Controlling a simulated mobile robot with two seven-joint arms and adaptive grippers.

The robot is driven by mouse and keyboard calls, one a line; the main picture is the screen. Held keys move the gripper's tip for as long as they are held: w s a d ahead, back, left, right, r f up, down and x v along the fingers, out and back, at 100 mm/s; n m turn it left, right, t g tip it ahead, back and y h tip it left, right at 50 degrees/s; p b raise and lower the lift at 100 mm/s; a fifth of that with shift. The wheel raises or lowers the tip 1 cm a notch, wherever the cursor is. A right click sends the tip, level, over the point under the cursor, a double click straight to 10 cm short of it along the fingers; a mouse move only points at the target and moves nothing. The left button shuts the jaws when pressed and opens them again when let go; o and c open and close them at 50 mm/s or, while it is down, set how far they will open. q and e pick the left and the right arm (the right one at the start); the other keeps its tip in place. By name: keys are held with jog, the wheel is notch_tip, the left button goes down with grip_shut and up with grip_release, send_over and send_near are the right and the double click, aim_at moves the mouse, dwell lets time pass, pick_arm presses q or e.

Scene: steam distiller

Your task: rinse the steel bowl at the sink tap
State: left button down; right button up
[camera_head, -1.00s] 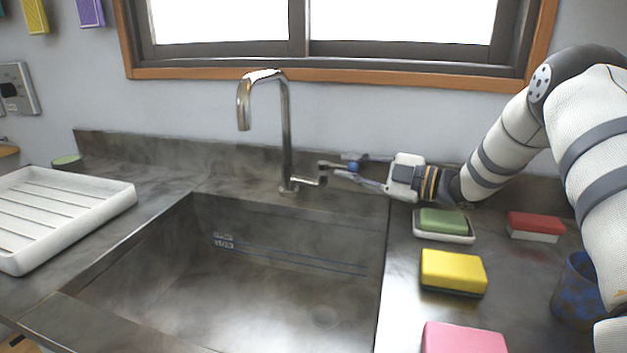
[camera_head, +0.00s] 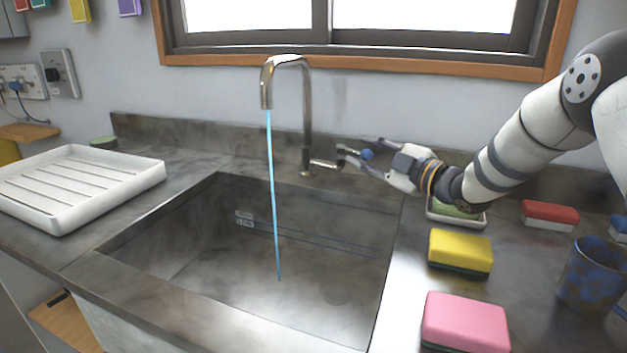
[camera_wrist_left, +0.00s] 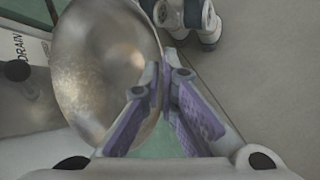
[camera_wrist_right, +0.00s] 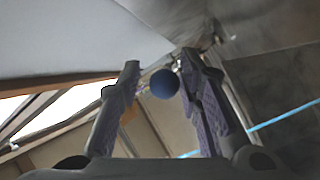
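The steel bowl (camera_wrist_left: 107,70) shows only in the left wrist view, with its rim between the fingertips of my left gripper (camera_wrist_left: 163,75), which is shut on it. The left gripper and bowl are out of the head view. The tap (camera_head: 307,110) stands behind the sink (camera_head: 240,285), and a thin blue stream of water (camera_head: 272,195) falls from its spout into the basin. My right gripper (camera_head: 362,151) is open at the tap's lever (camera_head: 325,163). The blue knob (camera_wrist_right: 165,83) sits between its fingers, closer to the right-hand one in the right wrist view.
A white draining tray (camera_head: 85,157) stands left of the sink. A yellow sponge (camera_head: 460,251), a pink sponge (camera_head: 465,321), a red sponge (camera_head: 549,211) and a blue mug (camera_head: 590,277) stand to the right. No bowl is in the basin.

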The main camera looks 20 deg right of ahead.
jog(key=shift+a, duration=0.1)
notch_tip(320, 180, up, 10)
jog(key=shift+s+r, duration=0.1)
dwell(0.3)
